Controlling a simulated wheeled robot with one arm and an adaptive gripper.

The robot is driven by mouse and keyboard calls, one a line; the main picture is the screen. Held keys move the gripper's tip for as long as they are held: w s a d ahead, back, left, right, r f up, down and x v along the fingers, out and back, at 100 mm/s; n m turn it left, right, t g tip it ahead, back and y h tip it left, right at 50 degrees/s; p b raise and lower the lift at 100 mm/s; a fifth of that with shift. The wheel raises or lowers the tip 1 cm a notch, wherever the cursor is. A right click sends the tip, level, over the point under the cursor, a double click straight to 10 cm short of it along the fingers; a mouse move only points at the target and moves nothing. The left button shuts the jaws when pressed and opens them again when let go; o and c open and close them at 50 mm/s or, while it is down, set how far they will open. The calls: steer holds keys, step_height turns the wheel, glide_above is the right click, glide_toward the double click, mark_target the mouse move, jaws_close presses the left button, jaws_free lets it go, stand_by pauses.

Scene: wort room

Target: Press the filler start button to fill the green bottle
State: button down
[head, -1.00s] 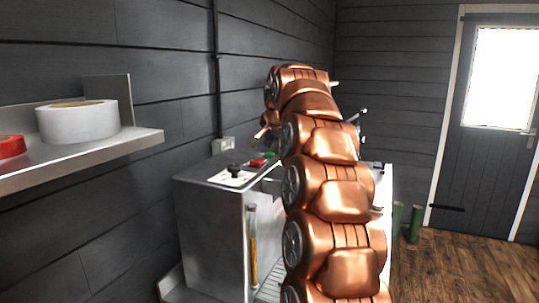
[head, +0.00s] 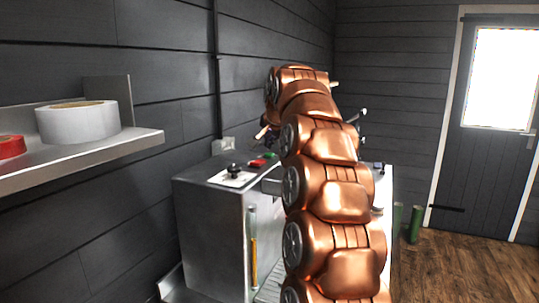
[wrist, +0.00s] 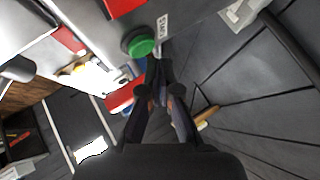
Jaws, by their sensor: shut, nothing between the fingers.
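The filler is a grey metal box (head: 210,225) left of my arm in the head view. Its top has a black knob on a white plate, a red button (head: 257,163) and a green button (head: 271,155). In the wrist view the round green start button (wrist: 138,42) is large, beside a START label. My gripper (wrist: 158,70) is shut and empty, its tips just below and right of that button in the picture. Whether they touch it I cannot tell. My arm hides most of the gripper in the head view. I cannot make out a green bottle at the filler.
A metal shelf (head: 80,160) with a white tape roll (head: 78,122) and a red roll (head: 10,146) juts out at left. A dark wall runs close behind the filler. Green cylinders (head: 415,223) stand on the floor near the door (head: 484,170).

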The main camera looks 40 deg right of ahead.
mark_target(270, 154)
steer(key=shift+f+b, duration=0.35)
steer(key=shift+f, duration=0.1)
steer(key=shift+f+b, duration=0.3)
steer(key=shift+f, duration=0.05)
stand_by(0.7)
stand_by(0.3)
steer(key=shift+r+p, duration=0.45)
steer(key=shift+r, duration=0.35)
steer(key=shift+r, duration=0.1)
steer(key=shift+r+p, duration=1.7)
steer(key=shift+r, duration=0.75)
